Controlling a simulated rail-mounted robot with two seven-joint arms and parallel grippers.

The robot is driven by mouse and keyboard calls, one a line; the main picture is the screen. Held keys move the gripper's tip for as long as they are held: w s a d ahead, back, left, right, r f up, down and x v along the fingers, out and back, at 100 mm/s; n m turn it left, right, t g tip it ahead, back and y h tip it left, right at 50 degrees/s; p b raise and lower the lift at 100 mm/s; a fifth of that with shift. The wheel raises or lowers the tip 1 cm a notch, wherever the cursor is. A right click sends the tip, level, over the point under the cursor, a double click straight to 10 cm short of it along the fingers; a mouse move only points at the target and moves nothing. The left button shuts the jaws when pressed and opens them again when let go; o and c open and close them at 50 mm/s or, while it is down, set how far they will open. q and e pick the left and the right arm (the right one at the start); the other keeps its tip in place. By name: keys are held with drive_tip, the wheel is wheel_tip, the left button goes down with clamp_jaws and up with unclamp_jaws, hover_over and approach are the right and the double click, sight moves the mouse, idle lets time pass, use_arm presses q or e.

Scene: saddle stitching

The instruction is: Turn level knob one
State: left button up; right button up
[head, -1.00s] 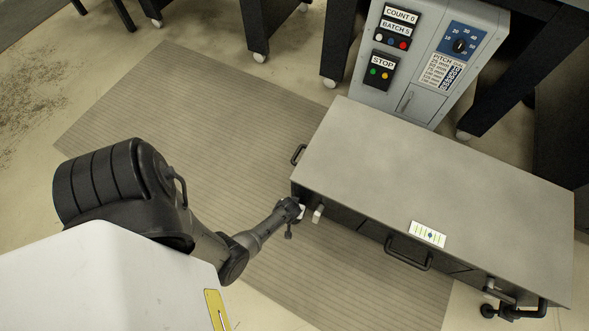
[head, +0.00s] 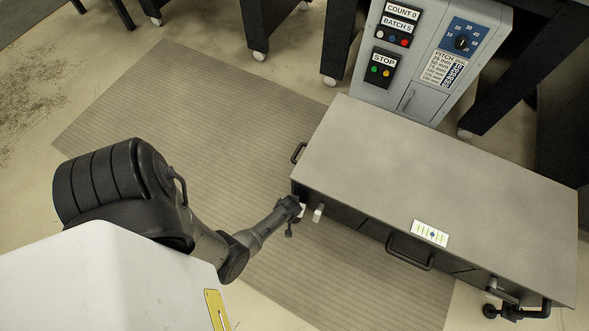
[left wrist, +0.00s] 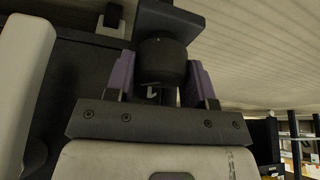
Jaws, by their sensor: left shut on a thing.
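My left gripper (head: 298,209) is at the near left corner of the grey table-like bench (head: 430,170), below its top. In the left wrist view its two purple fingers (left wrist: 160,82) are shut on a dark round knob (left wrist: 162,62), one finger on each side. In the head view the knob is mostly hidden by the gripper and the bench edge. A white level gauge (head: 430,233) with green lines and a small blue mark sits at the bench's front edge; the mark is near its middle. My right gripper is not in view.
A black handle (head: 410,252) sticks out from the bench front. A black crank-like part (head: 515,311) is at its right end. A grey control cabinet (head: 420,85) with buttons and a pitch dial stands behind. A ribbed mat (head: 190,120) leaves free floor at left.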

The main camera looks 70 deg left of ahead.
use_arm(q)
drive_tip(key=shift+s+r+m+p, duration=0.1)
drive_tip(key=shift+r+m+p, duration=0.15)
drive_tip(key=shift+p, duration=0.35)
drive_tip(key=shift+m+p, duration=0.3)
drive_tip(key=shift+m, duration=0.05)
drive_tip(key=shift+f, duration=0.2)
drive_tip(key=shift+t, duration=0.3)
drive_tip(key=o, duration=0.9)
